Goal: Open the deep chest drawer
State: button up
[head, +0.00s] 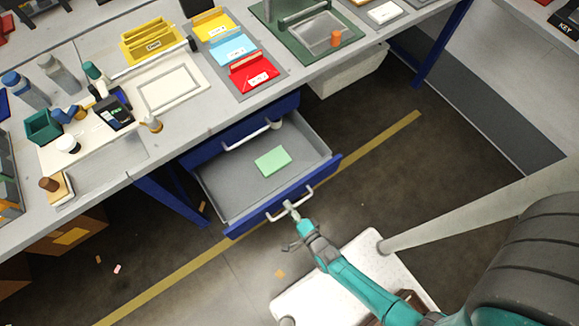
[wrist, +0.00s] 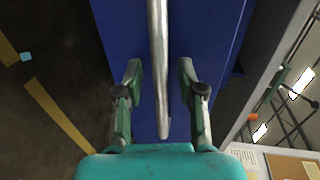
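The deep chest drawer (head: 225,195) has a blue front and a grey inside. In the head view it is pulled well out from under the bench. Its silvery bar handle (head: 273,217) is on the front, and the handle also runs down the middle of the wrist view (wrist: 158,60). My gripper (head: 291,207) is at this handle. In the wrist view my gripper (wrist: 160,82) is open, with one finger on each side of the bar and a visible gap on both sides.
A shallower blue drawer with its own handle (head: 250,137) sits shut above. The bench top (head: 205,120) carries trays, bottles and small devices. A white bin (head: 348,75) hangs under the bench to the right. The floor in front has a yellow line (head: 170,282) and small scraps.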

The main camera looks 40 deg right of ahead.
jog(key=v, duration=0.7)
jog(key=shift+s, duration=0.25)
dwell(0.7)
jog(key=s+r+n, duration=0.4)
jog(key=r+n, duration=0.2)
jog(key=r, duration=0.6)
jog(key=s+d+r+n, duration=0.1)
jog(key=s+r+n, duration=0.4)
jog(key=r, duration=0.8)
jog(key=s+r+n, duration=0.4)
jog(key=r+n, duration=0.3)
jog(key=r, duration=0.5)
jog(key=shift+s+d+r+g, duration=0.15)
jog(key=shift+s+d+g, duration=0.1)
jog(key=shift+g, duration=0.15)
